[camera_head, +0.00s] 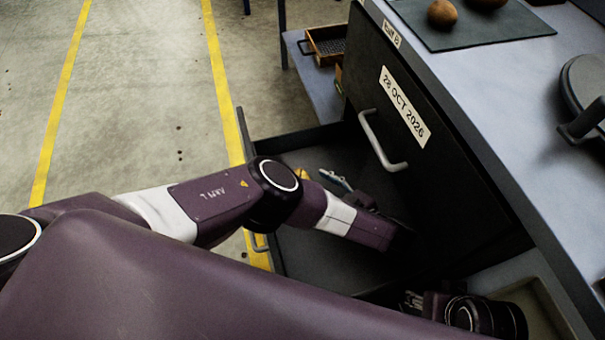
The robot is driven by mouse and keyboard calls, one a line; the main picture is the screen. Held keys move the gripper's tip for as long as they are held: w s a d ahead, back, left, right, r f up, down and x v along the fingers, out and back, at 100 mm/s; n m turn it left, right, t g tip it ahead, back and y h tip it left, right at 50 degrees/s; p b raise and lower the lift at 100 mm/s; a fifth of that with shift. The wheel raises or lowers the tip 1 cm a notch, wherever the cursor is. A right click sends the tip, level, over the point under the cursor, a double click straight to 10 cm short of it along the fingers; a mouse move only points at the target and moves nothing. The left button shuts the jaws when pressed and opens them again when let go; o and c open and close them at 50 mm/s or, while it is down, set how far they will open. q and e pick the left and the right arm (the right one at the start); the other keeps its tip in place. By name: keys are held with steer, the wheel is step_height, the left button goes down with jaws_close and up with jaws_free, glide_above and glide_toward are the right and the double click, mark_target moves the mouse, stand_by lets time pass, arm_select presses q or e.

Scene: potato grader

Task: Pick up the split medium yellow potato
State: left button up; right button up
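No potato that I can tell is split, medium and yellow shows. One brown potato (442,13) rests on a dark mat (478,32) on the worktop, with a second potato (487,3) cut by the top edge. My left arm reaches over an open dark drawer (310,250). Its gripper end (402,238) is lost in shadow, so its fingers cannot be made out. A small yellow object (301,173) shows partly behind that arm; I cannot tell what it is. My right gripper (412,299) is low at the bottom right, its fingers partly hidden and small.
A dark cabinet panel (360,90) with a metal handle (382,140) and a label reading "28 OCT 2026" (405,107) stands beside the drawer. A grey-green tool (336,180) lies near the arm. A round dark device (586,85) is on the worktop (490,95). A pale tray (540,300) sits bottom right.

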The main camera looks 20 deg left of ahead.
arm_select(q)
steer(key=x, duration=0.5)
steer(key=shift+w+a+f+b, duration=0.1)
steer(key=shift+a+f+b, duration=0.15)
steer(key=shift+b, duration=0.1)
steer(key=c, duration=1.3)
